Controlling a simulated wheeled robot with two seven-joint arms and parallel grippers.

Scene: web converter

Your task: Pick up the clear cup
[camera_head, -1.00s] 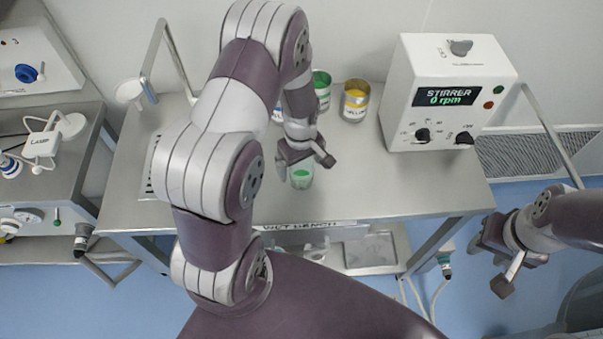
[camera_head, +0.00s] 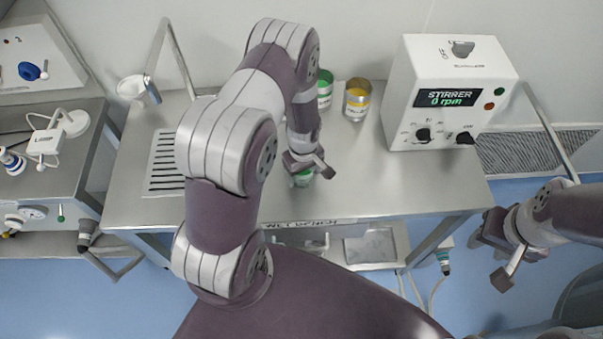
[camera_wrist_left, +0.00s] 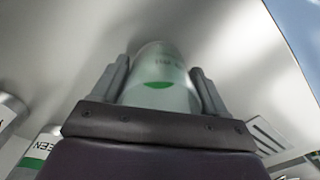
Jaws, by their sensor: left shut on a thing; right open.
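The clear cup (camera_wrist_left: 160,80) has green at its bottom and stands between the two fingers of my left gripper in the left wrist view. My left gripper (camera_head: 305,172) is shut on it, with a finger against each side. In the head view the gripper covers most of the cup (camera_head: 302,180), and only a bit of green shows under the fingers. I cannot tell whether the cup still touches the bench. My right gripper (camera_head: 492,252) is open and empty, off the bench's right front edge.
The steel bench (camera_head: 400,190) is clear in front and right of the cup. The stirrer box (camera_head: 447,95) is at the back right.

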